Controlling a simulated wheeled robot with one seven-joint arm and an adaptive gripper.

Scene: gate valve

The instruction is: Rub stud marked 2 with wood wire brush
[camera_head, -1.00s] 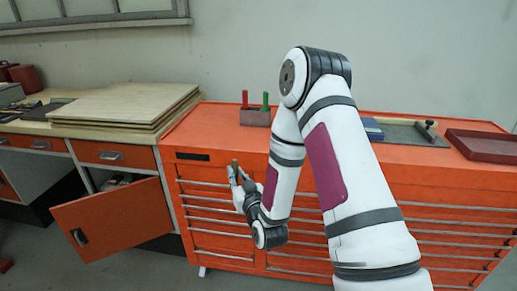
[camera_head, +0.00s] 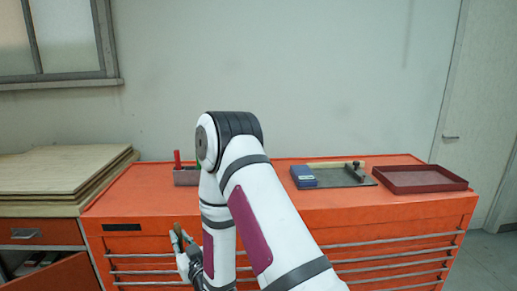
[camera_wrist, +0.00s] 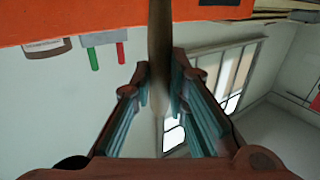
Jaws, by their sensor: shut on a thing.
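My gripper (camera_head: 183,245) is low in front of the orange cabinet in the head view, partly hidden by my arm. In the wrist view my gripper (camera_wrist: 160,90) has its fingers closed on a long brown wooden piece (camera_wrist: 159,45), which looks like the handle of the wood wire brush. Its bristles cannot be made out. A small brown end of it (camera_head: 177,236) shows above the gripper in the head view. The stud marked 2 and the valve are in neither view.
Wooden boards (camera_head: 60,172) lie left. Floor is bare at right (camera_head: 485,258).

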